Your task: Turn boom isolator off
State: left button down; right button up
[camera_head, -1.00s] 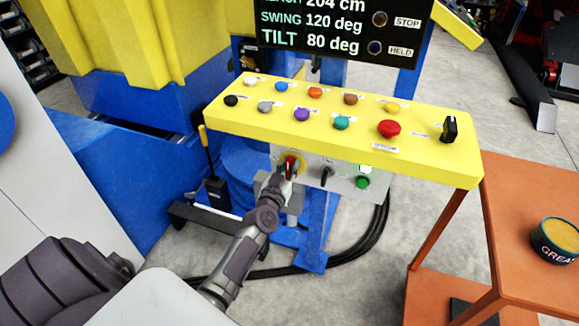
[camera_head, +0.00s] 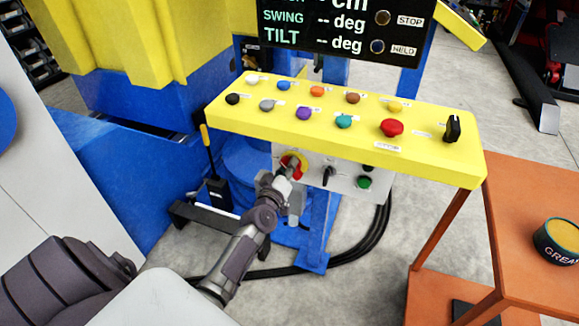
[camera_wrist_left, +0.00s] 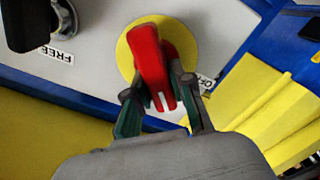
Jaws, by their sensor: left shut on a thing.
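The boom isolator is a red rotary handle (camera_head: 299,172) on a yellow disc, on the grey panel below the yellow console. In the left wrist view, the red handle (camera_wrist_left: 149,60) stands a little tilted from upright in the picture, over the yellow disc. My left gripper (camera_head: 285,173) is shut on the handle. In the left wrist view, the gripper's two fingers (camera_wrist_left: 160,92) lie on either side of the handle's lower part. A label beside the disc is partly hidden by a finger. My right gripper is in neither view.
A black switch (camera_head: 328,175) and a green button (camera_head: 364,183) sit right of the isolator. The yellow console (camera_head: 240,117) with several coloured knobs overhangs them. The display (camera_head: 330,28) shows dashes. An orange table (camera_head: 520,205) stands at right.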

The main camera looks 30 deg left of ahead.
pick_arm(q)
jog(key=n, duration=0.2)
jog(key=n+b, duration=0.1)
jog(key=n, duration=0.1)
jog(key=shift+a+f+n, duration=0.1)
jog(key=shift+f+n, duration=0.2)
jog(key=shift+f, duration=0.05)
jog(key=n, duration=0.4)
jog(key=shift+s+f+n+b, duration=0.1)
jog(key=shift+f+n+b, duration=0.1)
jog(key=shift+n+b, duration=0.2)
jog(key=c, duration=1)
grip_release()
jog(key=shift+a, duration=0.1)
jog(key=shift+s, duration=0.1)
jog(key=v, duration=1.2)
